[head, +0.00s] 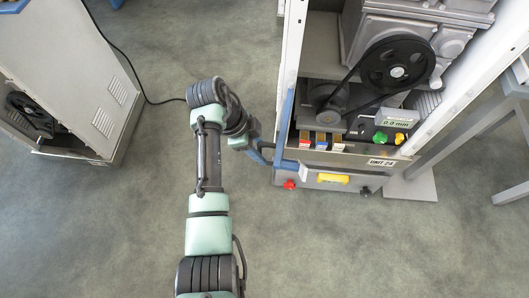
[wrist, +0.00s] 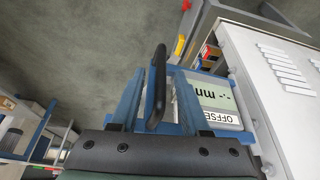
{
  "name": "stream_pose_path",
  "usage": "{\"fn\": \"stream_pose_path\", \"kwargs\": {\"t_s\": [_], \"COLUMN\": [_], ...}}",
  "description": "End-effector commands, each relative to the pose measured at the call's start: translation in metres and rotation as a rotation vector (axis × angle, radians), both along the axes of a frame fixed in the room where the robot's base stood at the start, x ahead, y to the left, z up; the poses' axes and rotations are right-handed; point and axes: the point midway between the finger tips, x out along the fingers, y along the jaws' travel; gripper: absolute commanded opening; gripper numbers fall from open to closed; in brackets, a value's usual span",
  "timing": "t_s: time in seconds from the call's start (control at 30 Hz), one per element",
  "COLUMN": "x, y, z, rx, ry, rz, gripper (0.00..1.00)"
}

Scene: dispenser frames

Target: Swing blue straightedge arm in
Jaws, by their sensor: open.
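The blue straightedge arm (head: 285,125) shows in the head view as a blue bar at the left front edge of the open machine frame. In the wrist view its blue plate (wrist: 175,72) carries a grey display box (wrist: 216,98) marked OFFSET and a black bar handle (wrist: 157,85). My gripper (wrist: 157,100) is open, with one blue finger on each side of the handle. Whether either finger touches the handle cannot be told. In the head view my gripper (head: 262,154) is beside the frame's lower left corner, and the handle cannot be made out there.
The machine holds a black pulley with a belt (head: 397,64), and a front panel (head: 335,180) with red, yellow and black controls. A grey cabinet (head: 75,75) stands at the left, with a black cable (head: 125,55) on the floor. Open floor (head: 330,245) lies in front.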

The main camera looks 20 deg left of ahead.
Motion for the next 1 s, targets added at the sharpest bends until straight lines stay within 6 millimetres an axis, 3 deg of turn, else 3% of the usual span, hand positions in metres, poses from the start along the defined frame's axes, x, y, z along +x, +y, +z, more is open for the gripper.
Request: {"fn": "stream_pose_path", "kwargs": {"t_s": [0.2, 0.57, 0.83, 1.0], "x": [0.004, 0.005, 0.004, 0.004], "y": [-0.009, -0.011, -0.011, -0.011], "z": [-0.024, -0.028, -0.028, -0.028], "rx": [0.001, 0.001, 0.001, 0.001], "ry": [0.0, 0.0, 0.0, 0.0], "rz": [0.0, 0.0, 0.0, 0.001], "gripper": [0.46, 0.46, 0.0, 0.0]}}
